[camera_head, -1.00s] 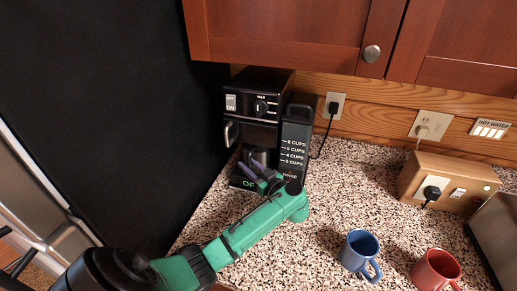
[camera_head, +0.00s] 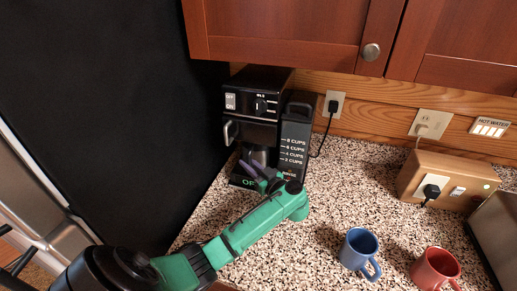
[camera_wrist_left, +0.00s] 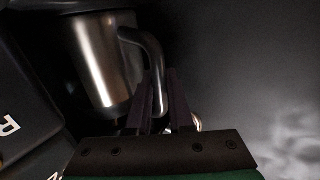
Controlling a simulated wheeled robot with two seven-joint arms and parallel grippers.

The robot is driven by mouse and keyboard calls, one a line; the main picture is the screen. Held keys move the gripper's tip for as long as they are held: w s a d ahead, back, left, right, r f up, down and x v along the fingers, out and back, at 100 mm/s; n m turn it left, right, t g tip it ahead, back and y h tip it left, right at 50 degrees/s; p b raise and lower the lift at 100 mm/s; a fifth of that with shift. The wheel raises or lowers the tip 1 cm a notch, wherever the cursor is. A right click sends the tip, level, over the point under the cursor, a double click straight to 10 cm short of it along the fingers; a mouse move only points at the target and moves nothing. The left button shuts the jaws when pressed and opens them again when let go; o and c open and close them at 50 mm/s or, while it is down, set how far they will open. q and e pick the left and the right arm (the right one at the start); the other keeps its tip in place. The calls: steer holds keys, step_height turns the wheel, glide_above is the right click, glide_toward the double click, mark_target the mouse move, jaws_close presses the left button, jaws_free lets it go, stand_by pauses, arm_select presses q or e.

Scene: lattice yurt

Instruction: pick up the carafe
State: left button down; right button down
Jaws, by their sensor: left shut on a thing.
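The carafe (camera_head: 259,155) is a brushed metal jug with a dark handle, standing inside the black coffee maker (camera_head: 262,82). In the left wrist view the carafe (camera_wrist_left: 103,62) fills the upper left, with its curved handle (camera_wrist_left: 150,48) on its right side. My left gripper (camera_head: 259,174) reaches in at the front of the machine. In the wrist view its purple fingers (camera_wrist_left: 166,78) are shut on the lower part of the handle. The base of the carafe is partly hidden by the fingers in the head view. My right gripper is not in view.
A black panel with cup markings (camera_head: 294,147) stands right of the carafe. A blue mug (camera_head: 357,249) and a red mug (camera_head: 434,269) are at the front right. A brown outlet box (camera_head: 449,181) stands farther right. Red-brown cabinets (camera_head: 290,35) hang above. The speckled counter's middle is free.

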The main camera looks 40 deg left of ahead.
arm_select(q)
steer(key=shift+r, duration=0.1)
stand_by(0.6)
steer(key=shift+b, duration=0.3)
steer(key=shift+s+r, duration=0.15)
steer(key=shift+s, duration=0.05)
steer(key=s+d+b, duration=0.1)
steer(key=s+d, duration=0.2)
steer(key=s, duration=0.5)
steer(key=s+d+b, duration=0.1)
steer(key=s+d, duration=0.2)
steer(key=s, duration=0.5)
steer(key=shift+s, duration=0.3)
